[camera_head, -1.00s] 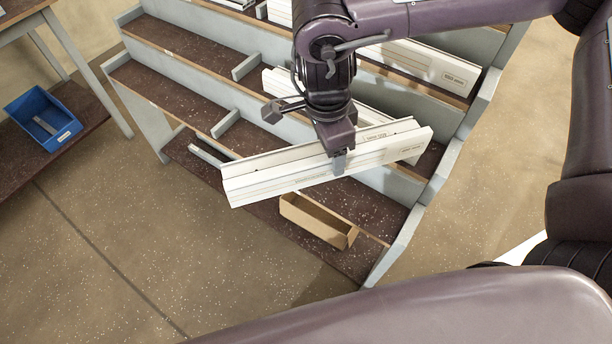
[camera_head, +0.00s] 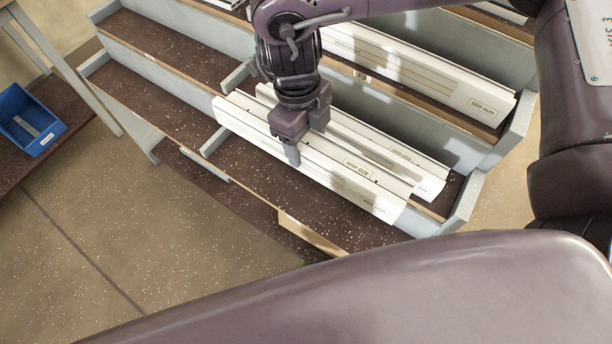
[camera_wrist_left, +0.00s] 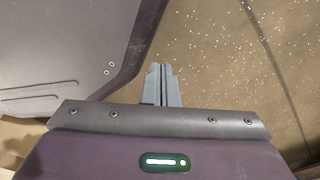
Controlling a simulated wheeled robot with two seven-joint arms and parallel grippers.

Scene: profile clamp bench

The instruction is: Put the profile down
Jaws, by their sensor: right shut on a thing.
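A long white profile (camera_head: 340,178) with a small printed label is held by my right gripper (camera_head: 292,156), which is shut on it near its middle. The profile slants from upper left to lower right over a dark speckled shelf of the stepped rack (camera_head: 462,212). It lies just in front of another white profile (camera_head: 425,168), nearly parallel to it. I cannot tell whether the held profile touches the shelf. My left gripper is outside the head view; in the left wrist view its fingers (camera_wrist_left: 162,85) are together and empty over the floor.
A longer white profile labelled 550 mm (camera_head: 440,80) lies on the shelf above. Grey dividers and end walls bound the shelves. A blue bin (camera_head: 28,122) stands at far left.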

